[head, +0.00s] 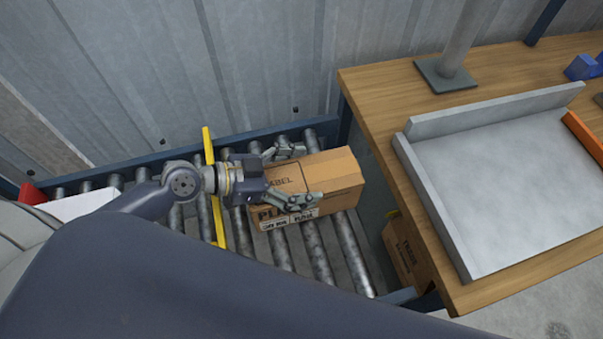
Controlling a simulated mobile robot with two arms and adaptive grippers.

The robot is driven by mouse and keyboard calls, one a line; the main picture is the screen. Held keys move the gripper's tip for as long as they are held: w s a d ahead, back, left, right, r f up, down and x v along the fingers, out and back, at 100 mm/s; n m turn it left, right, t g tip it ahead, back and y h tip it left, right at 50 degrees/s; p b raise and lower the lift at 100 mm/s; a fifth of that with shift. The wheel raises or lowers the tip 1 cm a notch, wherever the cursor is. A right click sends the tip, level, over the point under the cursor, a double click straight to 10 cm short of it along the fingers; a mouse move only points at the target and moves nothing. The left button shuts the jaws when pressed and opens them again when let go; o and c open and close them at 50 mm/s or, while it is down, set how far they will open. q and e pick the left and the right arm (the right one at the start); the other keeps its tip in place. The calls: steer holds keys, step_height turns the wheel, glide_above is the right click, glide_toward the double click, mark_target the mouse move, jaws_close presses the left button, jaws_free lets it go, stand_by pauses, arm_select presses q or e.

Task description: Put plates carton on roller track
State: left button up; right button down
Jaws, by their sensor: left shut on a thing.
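The plates carton (335,178) is a brown cardboard box with dark printing and a white label strip on its near side. It is at the roller track (350,250), over the metal rollers near the track's right end. I cannot tell whether its underside fully rests on the rollers. My left gripper (303,174) reaches in from the left and is shut on the carton, one finger on the far side and one on the near side. The gripper hides part of the carton's left end. My right gripper is not in view.
A yellow bar (213,190) crosses the track left of the carton. A white box (75,205) and a red item (32,193) are at the far left. A wooden table (385,92) with a grey tray (440,215) stands right; another carton (403,250) sits below it.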

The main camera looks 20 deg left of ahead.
arm_select(q)
steer(key=o, duration=1.8)
steer(key=shift+f, duration=0.1)
steer(key=shift+o, duration=1.1)
steer(key=shift+r, duration=0.2)
steer(key=b+v, duration=0.2)
steer(key=v, duration=0.8)
steer(key=shift+v, duration=0.95)
steer(key=shift+s+f, duration=0.1)
